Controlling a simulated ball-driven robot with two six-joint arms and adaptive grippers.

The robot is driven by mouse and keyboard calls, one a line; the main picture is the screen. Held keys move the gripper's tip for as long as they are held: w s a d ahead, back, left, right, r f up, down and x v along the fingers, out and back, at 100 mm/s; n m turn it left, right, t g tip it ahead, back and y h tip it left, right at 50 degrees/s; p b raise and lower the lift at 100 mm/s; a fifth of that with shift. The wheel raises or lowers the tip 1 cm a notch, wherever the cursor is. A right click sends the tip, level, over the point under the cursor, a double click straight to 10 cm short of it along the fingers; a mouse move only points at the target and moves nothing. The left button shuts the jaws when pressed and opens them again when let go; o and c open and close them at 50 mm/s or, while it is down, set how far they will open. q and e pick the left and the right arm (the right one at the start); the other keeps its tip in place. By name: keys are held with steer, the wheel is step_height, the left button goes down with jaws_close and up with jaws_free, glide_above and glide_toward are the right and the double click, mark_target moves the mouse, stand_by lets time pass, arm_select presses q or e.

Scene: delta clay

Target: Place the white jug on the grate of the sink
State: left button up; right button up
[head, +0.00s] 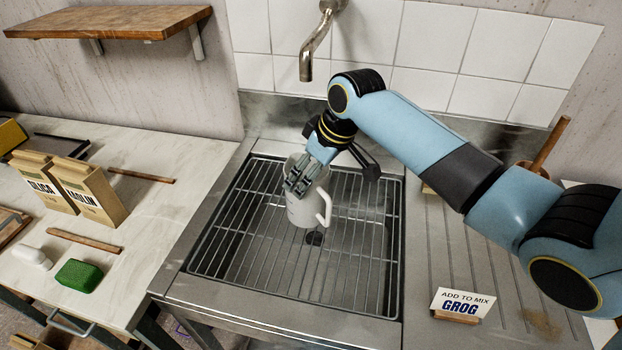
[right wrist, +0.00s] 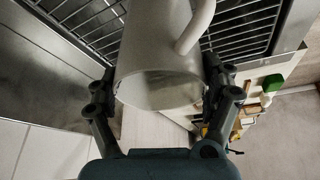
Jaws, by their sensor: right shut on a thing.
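The white jug (head: 303,209) is upright at the middle of the sink, over the grate (head: 343,260). Its handle points to the right. My right gripper (head: 302,178) is shut on the jug's upper part from above and behind. In the right wrist view the jug (right wrist: 160,65) sits between the two fingers of the right gripper (right wrist: 160,95), its open mouth toward the camera. I cannot tell whether the jug's base touches the grate. My left gripper is not in view.
A faucet (head: 318,40) hangs from the tiled wall above the sink. A GROG card (head: 462,304) stands on the drainboard (head: 440,240) at right. On the left counter are paper bags (head: 88,190), a green sponge (head: 79,275) and wooden sticks (head: 84,240). The grate around the jug is clear.

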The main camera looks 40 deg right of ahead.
steer(key=shift+f, duration=1.15)
steer(key=shift+f, duration=0.1)
steer(key=o, duration=1.4)
steer(key=shift+o, duration=0.2)
steer(key=v, duration=1.2)
steer(key=shift+s, duration=0.1)
